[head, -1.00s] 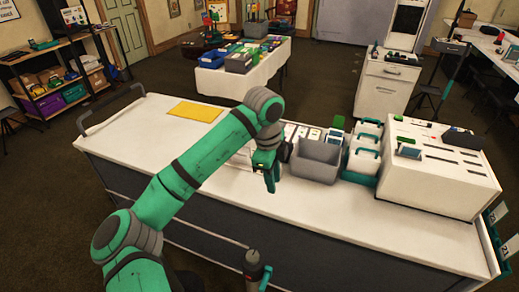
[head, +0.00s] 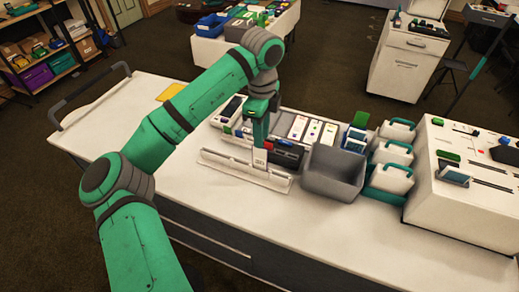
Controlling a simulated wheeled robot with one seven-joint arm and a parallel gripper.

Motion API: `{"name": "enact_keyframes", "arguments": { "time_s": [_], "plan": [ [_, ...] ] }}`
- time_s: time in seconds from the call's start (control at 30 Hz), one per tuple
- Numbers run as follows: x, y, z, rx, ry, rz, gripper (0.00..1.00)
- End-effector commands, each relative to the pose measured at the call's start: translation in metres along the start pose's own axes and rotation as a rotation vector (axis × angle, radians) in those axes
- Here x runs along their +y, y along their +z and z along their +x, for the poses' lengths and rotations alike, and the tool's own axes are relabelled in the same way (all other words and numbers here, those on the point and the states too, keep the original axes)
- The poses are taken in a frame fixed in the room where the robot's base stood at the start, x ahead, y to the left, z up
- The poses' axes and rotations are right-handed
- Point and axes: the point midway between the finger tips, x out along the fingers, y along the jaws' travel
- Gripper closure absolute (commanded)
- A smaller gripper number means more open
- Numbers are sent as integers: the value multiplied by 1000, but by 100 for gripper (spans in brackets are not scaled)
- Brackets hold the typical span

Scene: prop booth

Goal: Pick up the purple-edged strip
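My gripper (head: 260,143) points down over the bench, just behind and above a long white slotted rail (head: 222,164). A small white card or strip (head: 260,157) with dark marks stands upright at the rail, right below my fingertips. I see no purple edge on it, so I cannot tell whether it is the purple-edged strip. The fingers overlap from this side, so I cannot tell whether they are open or shut, or touch the card.
A grey open bin (head: 333,184) stands right of the rail. White cards (head: 314,131) and a dark case (head: 288,153) lie behind. White caddies (head: 390,177) and a slotted white box (head: 465,193) are farther right. The front bench top is clear.

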Motion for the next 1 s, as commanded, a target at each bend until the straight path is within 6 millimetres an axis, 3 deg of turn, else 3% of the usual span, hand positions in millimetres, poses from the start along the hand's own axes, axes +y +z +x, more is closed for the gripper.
{"name": "enact_keyframes", "arguments": {
  "time_s": [0.3,0.57,1.0],
  "plan": [
    [0,-1,41,1,2,3,75],
    [-1,0,59,0,0,3,75],
    [1,11,107,1,0,-8,75]
  ]
}}
